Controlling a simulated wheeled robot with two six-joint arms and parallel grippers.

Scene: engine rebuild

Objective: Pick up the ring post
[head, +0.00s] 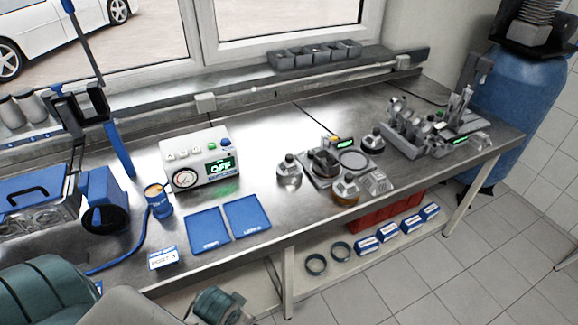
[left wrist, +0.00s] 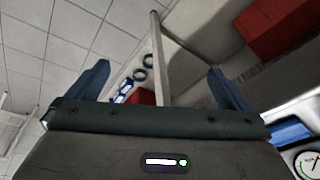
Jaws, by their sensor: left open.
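I cannot surely single out the ring post. A short blue cylinder with a copper-coloured top (head: 158,200) stands on the bench left of the gauge box and may be it; it is too small to tell. A small white and blue card (head: 163,258) lies in front of it near the bench edge. My left gripper (left wrist: 158,68) is open and empty in the left wrist view, its two dark blue fingers wide apart. Its fingers do not show in the head view, where parts of my arm cross the bottom left. My right gripper is not in view.
A gauge box (head: 200,162) reads OFF. Two blue trays (head: 228,226) lie before it. Metal parts and fixtures fill the bench's right half. Two dark rings (head: 316,264), blue-white boxes and a red bin (head: 372,218) are on the lower shelf. A table leg (left wrist: 160,65) stands ahead of my left gripper.

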